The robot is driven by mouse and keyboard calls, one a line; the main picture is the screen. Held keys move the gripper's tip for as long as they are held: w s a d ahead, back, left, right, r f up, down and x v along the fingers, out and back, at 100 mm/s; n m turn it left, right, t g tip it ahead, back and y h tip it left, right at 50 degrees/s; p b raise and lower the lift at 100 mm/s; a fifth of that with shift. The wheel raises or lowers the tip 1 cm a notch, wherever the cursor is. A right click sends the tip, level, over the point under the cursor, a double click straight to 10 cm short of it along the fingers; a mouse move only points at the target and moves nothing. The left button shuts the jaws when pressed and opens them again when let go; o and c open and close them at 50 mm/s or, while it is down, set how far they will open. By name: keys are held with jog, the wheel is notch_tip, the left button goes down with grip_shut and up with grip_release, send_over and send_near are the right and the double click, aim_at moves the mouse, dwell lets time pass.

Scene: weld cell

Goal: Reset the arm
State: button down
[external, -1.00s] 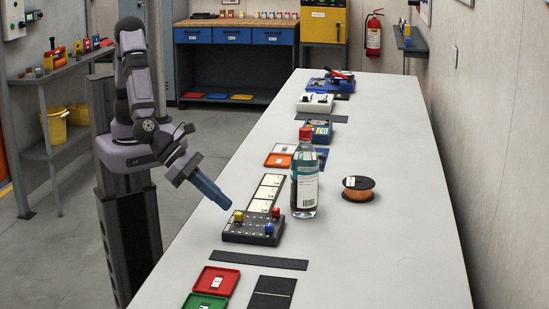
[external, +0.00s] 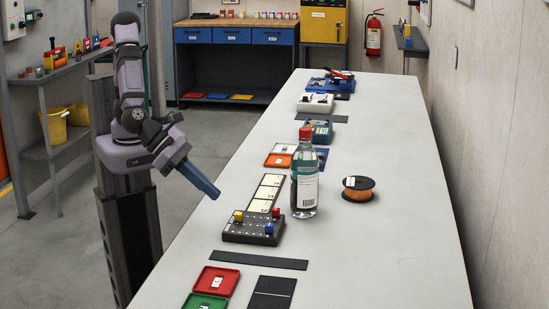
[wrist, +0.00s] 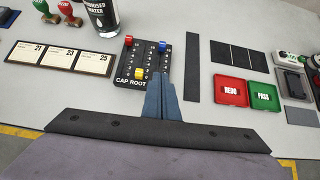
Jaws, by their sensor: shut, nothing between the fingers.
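My gripper (external: 214,193) is shut and empty. In the external view its blue fingers hang in the air at the left edge of the long grey table (external: 390,235), left of and above the black peg board (external: 238,232). In the wrist view my gripper (wrist: 161,84) points toward the same board (wrist: 134,62), marked "CAP ROOT", with its tips over or just in front of the board's right side; the gap between them is hard to judge. The board carries yellow, red and blue pegs.
A tall bottle (external: 305,185) with a red cap stands behind the board, with a copper wire spool (external: 358,188) to its right. A red tray (external: 217,279) and a green tray (external: 204,301) lie nearer. The table's right side is clear.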

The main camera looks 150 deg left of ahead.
jog(key=s+f+n+g, duration=0.1)
jog(key=s+f+n, duration=0.1)
jog(key=n, duration=0.1)
jog(key=s+f+n+g, duration=0.1)
jog(key=s+f+n, duration=0.1)
jog(key=s+n, duration=0.1)
jog(key=s+d+f+n+g+h, duration=0.1)
jog(key=s+f+n, duration=0.1)
jog(key=n, duration=0.3)
jog(key=shift+s+g, duration=0.4)
jog(key=shift+s, duration=0.25)
jog(key=s+d+f+n+g+h, duration=0.1)
jog(key=s+d+n+g+h, duration=0.15)
jog(key=s+n, duration=0.45)
jog(key=s+d+f+n+g+h, duration=0.25)
jog(key=s+n, duration=0.25)
jog(key=s, duration=0.4)
jog(key=r+n, duration=0.1)
jog(key=a+r+n+t, duration=0.2)
jog(key=r, duration=0.1)
jog(key=shift+n+h, duration=0.3)
jog(key=shift+h, duration=0.1)
jog(key=shift+d+r, duration=0.1)
jog(key=shift+d, duration=0.05)
